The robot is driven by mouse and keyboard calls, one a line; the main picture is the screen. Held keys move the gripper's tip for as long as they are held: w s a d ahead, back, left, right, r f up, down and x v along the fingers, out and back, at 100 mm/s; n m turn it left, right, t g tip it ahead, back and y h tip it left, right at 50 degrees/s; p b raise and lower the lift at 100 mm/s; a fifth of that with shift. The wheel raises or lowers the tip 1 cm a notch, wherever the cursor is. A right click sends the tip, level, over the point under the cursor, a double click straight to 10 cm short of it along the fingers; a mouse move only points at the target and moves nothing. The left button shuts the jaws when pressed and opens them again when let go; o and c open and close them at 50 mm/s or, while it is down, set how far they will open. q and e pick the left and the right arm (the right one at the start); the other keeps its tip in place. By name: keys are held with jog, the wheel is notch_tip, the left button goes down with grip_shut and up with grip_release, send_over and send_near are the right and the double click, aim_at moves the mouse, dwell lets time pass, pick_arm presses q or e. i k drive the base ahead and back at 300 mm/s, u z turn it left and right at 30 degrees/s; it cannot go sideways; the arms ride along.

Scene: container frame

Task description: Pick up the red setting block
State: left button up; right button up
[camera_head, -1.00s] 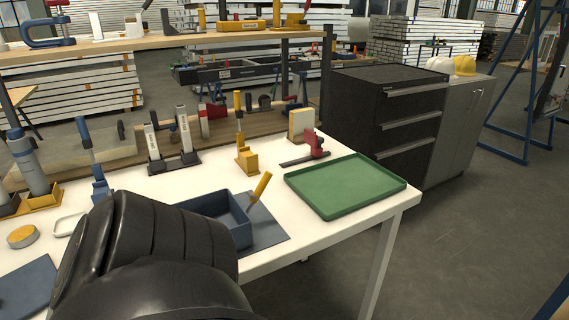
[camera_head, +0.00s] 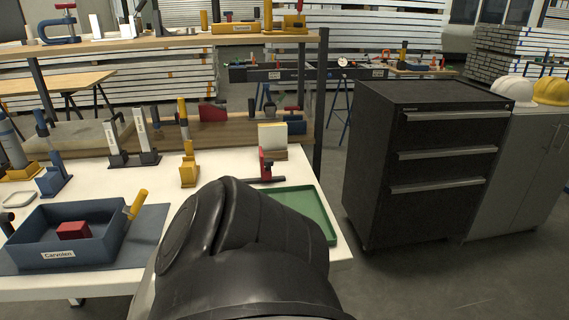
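A small red block (camera_head: 73,230), which looks like the setting block, lies inside a blue open bin (camera_head: 58,257) with a white label on its front wall. The bin stands at the lower left on the white table. A large black part of my own arm fills the bottom middle and covers part of the table and of the green tray. Neither gripper shows, so no contact with the block is visible.
A green tray (camera_head: 312,212) lies right of my arm, partly hidden. A yellow-handled tool (camera_head: 137,205) stands at the bin's right side. Clamps and a red-and-black tool (camera_head: 266,168) line the table's back. A black drawer cabinet (camera_head: 425,160) stands to the right.

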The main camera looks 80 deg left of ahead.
aim_at(79, 230)
jog(key=u, duration=2.45)
